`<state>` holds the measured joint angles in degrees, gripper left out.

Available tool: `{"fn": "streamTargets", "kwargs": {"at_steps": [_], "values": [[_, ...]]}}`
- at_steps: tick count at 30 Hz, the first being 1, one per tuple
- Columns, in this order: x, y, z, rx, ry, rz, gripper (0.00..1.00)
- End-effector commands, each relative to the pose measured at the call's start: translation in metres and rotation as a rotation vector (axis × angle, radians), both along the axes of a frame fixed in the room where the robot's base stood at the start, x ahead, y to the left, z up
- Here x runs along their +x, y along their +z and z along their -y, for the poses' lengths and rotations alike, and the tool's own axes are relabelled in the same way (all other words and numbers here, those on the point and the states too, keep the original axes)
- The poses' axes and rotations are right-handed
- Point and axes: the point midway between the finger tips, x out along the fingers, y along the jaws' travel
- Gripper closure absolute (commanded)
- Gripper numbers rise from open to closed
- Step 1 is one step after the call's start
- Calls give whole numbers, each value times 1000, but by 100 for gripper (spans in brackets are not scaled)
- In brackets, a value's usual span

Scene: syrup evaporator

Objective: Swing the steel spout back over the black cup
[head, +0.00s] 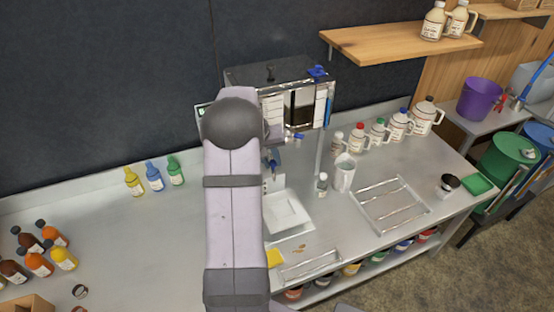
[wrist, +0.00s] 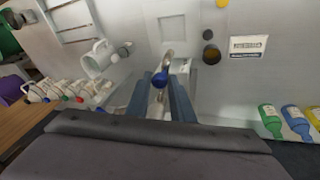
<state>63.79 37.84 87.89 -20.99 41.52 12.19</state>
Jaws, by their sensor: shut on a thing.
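In the wrist view my gripper (wrist: 159,84) has its two blue-grey fingers on either side of the steel spout (wrist: 168,56), close to its blue part (wrist: 160,77). It is shut on the spout. The curved spout end points toward the white square tray (wrist: 171,28) and is left of the black cup (wrist: 211,54), apart from it. The cup stands upright on the bench, with something amber-brown showing inside.
The steel evaporator (head: 298,100) stands at the back of the bench. A white jug (head: 344,172), a small bottle (head: 322,185) and a wire rack (head: 390,204) are to the right. A label card (wrist: 248,46) lies beside the cup. Colored bottles (head: 154,177) stand left.

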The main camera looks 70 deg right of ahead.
Motion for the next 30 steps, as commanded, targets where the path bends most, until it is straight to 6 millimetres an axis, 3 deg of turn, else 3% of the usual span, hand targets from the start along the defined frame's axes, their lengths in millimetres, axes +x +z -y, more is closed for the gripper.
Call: {"fn": "streamTargets", "kwargs": {"at_steps": [9, 30], "values": [[14, 0, -5, -2, 4, 1, 94], [22, 1, -7, -3, 2, 2, 93]]}}
